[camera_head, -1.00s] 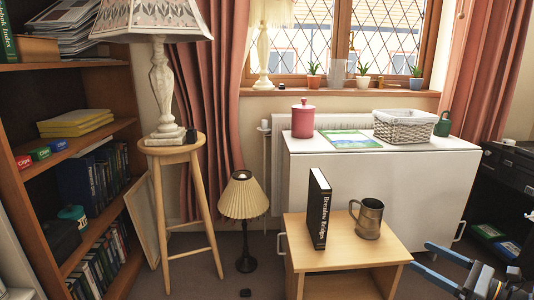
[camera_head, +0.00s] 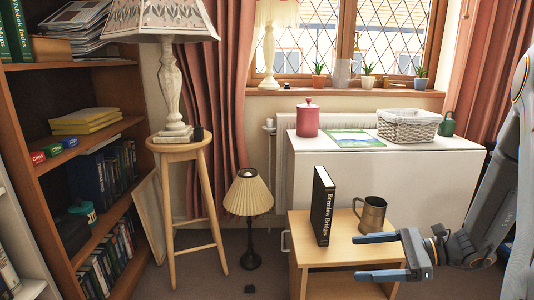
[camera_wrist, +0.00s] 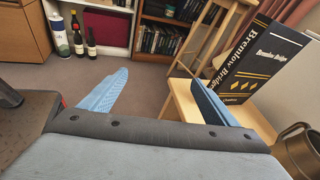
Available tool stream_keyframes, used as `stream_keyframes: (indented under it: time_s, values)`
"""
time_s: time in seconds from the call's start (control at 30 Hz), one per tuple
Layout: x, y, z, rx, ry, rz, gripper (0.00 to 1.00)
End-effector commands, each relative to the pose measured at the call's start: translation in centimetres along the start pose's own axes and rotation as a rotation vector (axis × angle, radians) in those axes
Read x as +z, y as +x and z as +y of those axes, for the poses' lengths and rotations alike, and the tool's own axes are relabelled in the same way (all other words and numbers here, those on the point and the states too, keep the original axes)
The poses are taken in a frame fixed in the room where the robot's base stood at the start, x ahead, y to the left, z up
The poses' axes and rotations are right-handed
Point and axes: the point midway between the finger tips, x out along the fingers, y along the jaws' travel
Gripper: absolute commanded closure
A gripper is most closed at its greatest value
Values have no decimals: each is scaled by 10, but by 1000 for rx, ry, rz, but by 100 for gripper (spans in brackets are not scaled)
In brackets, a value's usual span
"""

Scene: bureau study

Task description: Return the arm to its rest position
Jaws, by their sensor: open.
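My gripper (camera_head: 379,257) is at the lower right of the head view, in front of the small wooden cabinet. Its two blue fingers point left and stand apart with nothing between them. My arm rises along the right edge. In the wrist view the open fingers (camera_wrist: 155,92) reach forward over the carpet, the right one overlapping the cabinet top in the picture. A black book titled Bremlow Bridges (camera_head: 323,206) stands upright on the cabinet top (camera_head: 348,246). A pewter mug (camera_head: 371,215) stands to its right, and its edge shows in the wrist view (camera_wrist: 300,152).
A white cabinet (camera_head: 395,180) behind holds a red canister (camera_head: 307,119), a picture and a wicker basket (camera_head: 408,125). A pleated lamp (camera_head: 249,194) and a wooden stool (camera_head: 178,150) stand left. Bottles (camera_wrist: 91,42) stand by shelving in the wrist view.

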Motion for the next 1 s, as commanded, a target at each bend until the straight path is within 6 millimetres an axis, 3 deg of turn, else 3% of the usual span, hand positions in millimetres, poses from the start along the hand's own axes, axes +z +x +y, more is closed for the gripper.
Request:
stream_keyframes:
  time_s: [0.03,0.1,0.33,0.5,0.7,1.0]
  values:
    - [17,24,14,96,-55,36,18]
    - [33,50,37,222,-130,90,18]
    - [73,104,115,603,-427,247,18]
    - [94,122,166,853,-694,342,18]
    - [114,130,212,1104,-1058,420,18]
    - [135,137,246,1315,-1514,453,18]
